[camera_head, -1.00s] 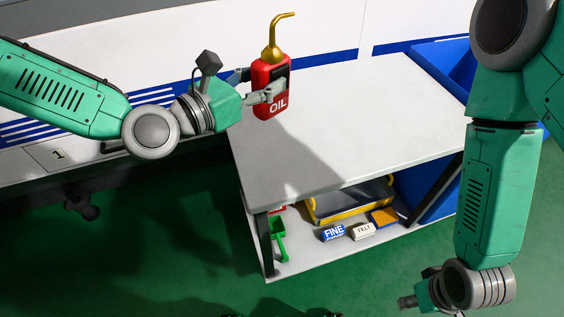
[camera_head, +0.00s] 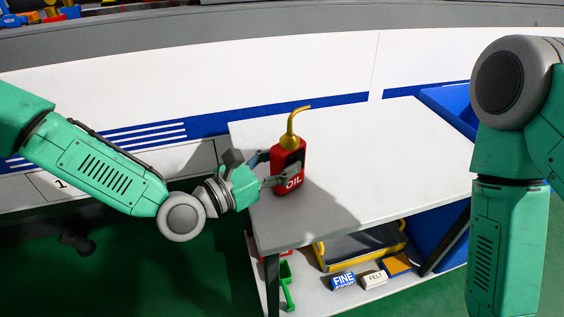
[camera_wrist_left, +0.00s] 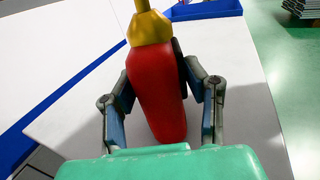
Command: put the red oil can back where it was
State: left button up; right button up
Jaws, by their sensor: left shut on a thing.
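The red oil can (camera_head: 288,178) has a gold spout and a white "OIL" label. It is upright over the left part of the white table top (camera_head: 385,145). I cannot tell whether its base touches the top. My left gripper (camera_head: 280,169) is shut on the can's body, one finger on each side. In the left wrist view the can (camera_wrist_left: 158,95) sits between the two fingers (camera_wrist_left: 160,92), with its base towards the table. My right arm hangs at the right, with its gripper out of view.
The lower shelf holds a yellow-edged tray (camera_head: 362,245), a blue "FINE" box (camera_head: 343,280), a white "FELT" block (camera_head: 374,279), an orange-topped block (camera_head: 397,263) and a green tool (camera_head: 287,285). A blue bin (camera_head: 450,105) stands at the right. Most of the table top is clear.

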pick_arm(q)
jog(key=shift+d, duration=0.4)
jog(key=o, duration=0.5)
jog(key=shift+d, duration=0.25)
jog(key=shift+o, duration=1)
jog(key=shift+d, duration=0.2)
jog(key=shift+a, duration=0.35)
jog(key=shift+a+r, duration=0.15)
jog(key=shift+a, duration=0.05)
jog(key=p+v, duration=0.1)
jog(key=v, duration=1.1)
jog(key=shift+p, duration=0.4)
pick_arm(e)
jog(key=shift+d+r, duration=0.3)
jog(key=shift+r, duration=0.5)
pick_arm(q)
jog(key=shift+d, duration=0.2)
pick_arm(e)
jog(key=shift+d, duration=0.1)
